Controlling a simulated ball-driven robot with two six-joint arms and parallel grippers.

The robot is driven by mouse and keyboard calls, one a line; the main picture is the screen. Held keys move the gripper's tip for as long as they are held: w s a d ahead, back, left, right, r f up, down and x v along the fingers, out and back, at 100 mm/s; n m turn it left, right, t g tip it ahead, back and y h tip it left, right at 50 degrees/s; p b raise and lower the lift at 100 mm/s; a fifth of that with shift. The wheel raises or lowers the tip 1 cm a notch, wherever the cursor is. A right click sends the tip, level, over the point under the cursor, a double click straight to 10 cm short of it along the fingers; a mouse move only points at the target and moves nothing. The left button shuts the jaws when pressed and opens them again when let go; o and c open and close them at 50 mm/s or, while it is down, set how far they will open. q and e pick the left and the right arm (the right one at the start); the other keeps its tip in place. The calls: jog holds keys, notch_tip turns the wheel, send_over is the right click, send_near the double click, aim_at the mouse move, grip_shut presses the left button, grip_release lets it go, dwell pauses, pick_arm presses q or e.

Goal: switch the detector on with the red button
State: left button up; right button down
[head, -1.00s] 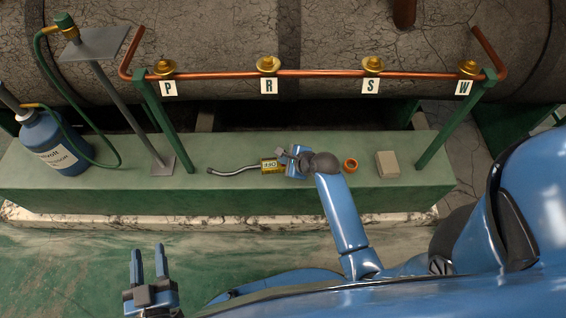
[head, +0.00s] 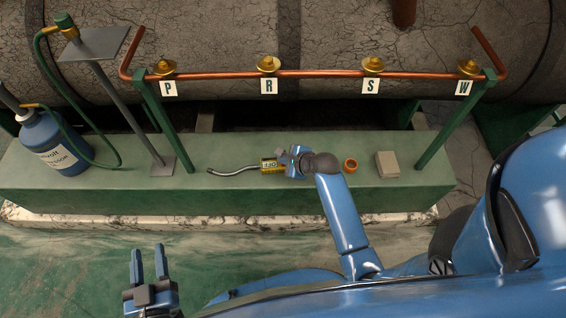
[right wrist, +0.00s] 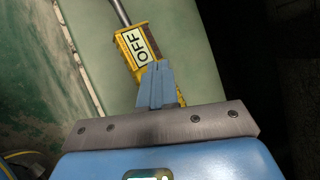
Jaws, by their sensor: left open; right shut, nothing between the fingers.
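The detector (head: 270,166) is a small yellow box with a grey bent probe (head: 235,171), lying on the green bench. The red button is not visible, and may be hidden under the fingers. My left gripper (head: 149,250) is open and empty, in front of the bench at the lower left.
An orange ring (head: 350,164) and a beige block (head: 387,164) are on the bench (head: 230,195) to the right. A blue cylinder (head: 55,145) with a green hose stands at the left. A copper pipe (head: 320,73) with several valves and letter tags runs above the bench.

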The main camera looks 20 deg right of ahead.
jog(key=shift+f, duration=0.15)
dwell(0.6)
jog(key=shift+f, duration=0.3)
dwell(0.4)
jog(key=shift+r+p, duration=0.5)
jog(key=shift+p, duration=0.55)
jog(key=shift+r, duration=0.1)
notch_tip(320, 180, up, 6)
jog(key=p, duration=0.7)
